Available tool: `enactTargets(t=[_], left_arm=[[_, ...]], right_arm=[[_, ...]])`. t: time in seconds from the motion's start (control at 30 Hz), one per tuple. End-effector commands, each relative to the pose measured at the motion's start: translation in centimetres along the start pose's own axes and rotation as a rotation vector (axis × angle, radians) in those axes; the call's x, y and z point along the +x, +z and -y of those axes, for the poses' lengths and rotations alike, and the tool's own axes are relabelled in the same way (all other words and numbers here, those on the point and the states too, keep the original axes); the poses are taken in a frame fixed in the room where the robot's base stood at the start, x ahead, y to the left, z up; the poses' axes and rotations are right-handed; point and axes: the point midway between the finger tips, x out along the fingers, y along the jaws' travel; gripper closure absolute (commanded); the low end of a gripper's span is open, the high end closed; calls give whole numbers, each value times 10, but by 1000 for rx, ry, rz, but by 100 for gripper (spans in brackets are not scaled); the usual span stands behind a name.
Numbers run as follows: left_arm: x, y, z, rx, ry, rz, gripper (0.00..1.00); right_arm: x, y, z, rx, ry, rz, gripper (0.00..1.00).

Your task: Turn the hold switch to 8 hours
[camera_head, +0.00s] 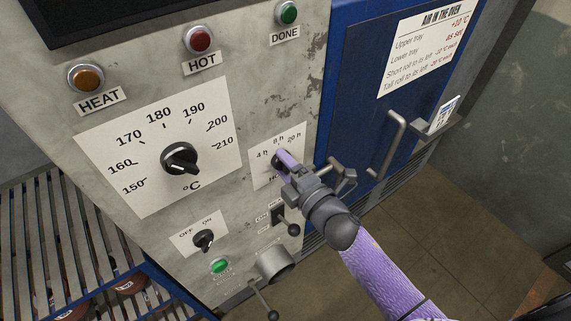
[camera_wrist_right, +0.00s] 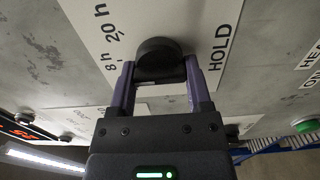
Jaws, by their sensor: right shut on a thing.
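The hold switch (camera_wrist_right: 154,52) is a round dark knob on a white label plate (camera_head: 258,183), which bears the marks 4 h, 8 h and 20 h above the word HOLD. My right gripper (camera_head: 284,164) comes from the lower right with its purple fingers at the switch. In the right wrist view, the two fingers (camera_wrist_right: 160,68) lie on either side of the knob, shut on it. The knob's pointer is hidden, so I cannot tell which mark it points to. My left gripper is not in view.
A blue oven door with a handle (camera_head: 388,145) stands to the right. A slatted rack (camera_head: 60,235) is at left.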

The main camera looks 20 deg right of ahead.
Motion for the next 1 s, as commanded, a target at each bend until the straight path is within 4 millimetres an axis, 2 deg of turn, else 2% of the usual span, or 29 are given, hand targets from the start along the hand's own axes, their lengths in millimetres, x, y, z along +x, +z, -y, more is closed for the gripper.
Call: enactTargets(t=[0.33,0.37,0.5,0.83,1.0], left_arm=[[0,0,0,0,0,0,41],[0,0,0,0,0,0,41],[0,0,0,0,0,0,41],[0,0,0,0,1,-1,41],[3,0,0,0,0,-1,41]], right_arm=[[0,0,0,1,-1,0,95],[0,0,0,1,-1,1,30],[0,0,0,1,-1,0,1],[-4,0,1,1,-1,1,1],[-35,0,2,1,-4,0,1]])
